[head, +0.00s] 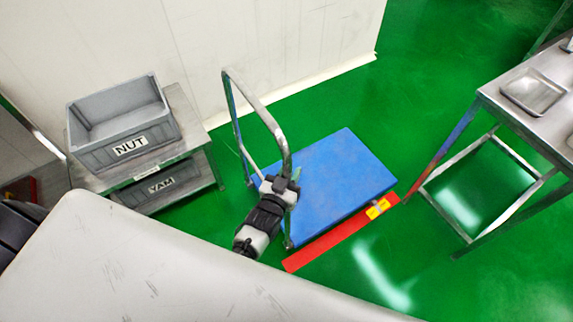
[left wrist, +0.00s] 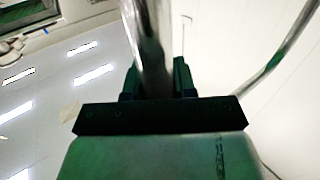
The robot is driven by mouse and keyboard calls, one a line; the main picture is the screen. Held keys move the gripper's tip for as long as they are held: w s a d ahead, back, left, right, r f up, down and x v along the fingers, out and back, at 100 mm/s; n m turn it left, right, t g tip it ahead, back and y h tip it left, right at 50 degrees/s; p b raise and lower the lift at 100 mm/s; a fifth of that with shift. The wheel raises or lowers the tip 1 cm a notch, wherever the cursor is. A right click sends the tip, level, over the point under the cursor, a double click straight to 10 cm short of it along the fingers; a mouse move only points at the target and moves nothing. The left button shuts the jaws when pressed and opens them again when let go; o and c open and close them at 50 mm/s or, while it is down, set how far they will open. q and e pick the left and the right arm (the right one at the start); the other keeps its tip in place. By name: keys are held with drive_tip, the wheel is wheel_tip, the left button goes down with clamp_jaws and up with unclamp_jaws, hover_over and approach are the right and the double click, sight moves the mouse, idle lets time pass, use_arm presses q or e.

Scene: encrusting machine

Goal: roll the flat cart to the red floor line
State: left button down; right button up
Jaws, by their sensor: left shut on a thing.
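The flat cart (head: 330,185) has a blue deck and stands on the green floor. Its bent metal handle (head: 255,105) rises at the deck's left end. The red floor line (head: 330,240) runs along the deck's near long side, with a yellow label (head: 378,207) on it. The deck's near edge lies close alongside the line; I cannot tell whether they touch. My left gripper (head: 283,187) is shut on the handle's near upright. In the left wrist view the handle's metal tube (left wrist: 150,45) runs between the fingers (left wrist: 157,80). My right gripper is not in view.
A steel stand (head: 205,150) with grey crates marked NUT (head: 128,150) and YAM (head: 160,186) is left of the cart. A steel table (head: 515,110) stands at right, its near-left leg close to the line's end. A white wall (head: 200,40) is behind. A pale surface (head: 150,270) fills the foreground.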

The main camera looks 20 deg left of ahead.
use_arm(q)
drive_tip(key=shift+s+d, duration=0.45)
drive_tip(key=shift+d, duration=0.15)
drive_tip(key=c, duration=0.9)
unclamp_jaws()
drive_tip(key=s, duration=1)
drive_tip(key=shift+s+a, duration=0.4)
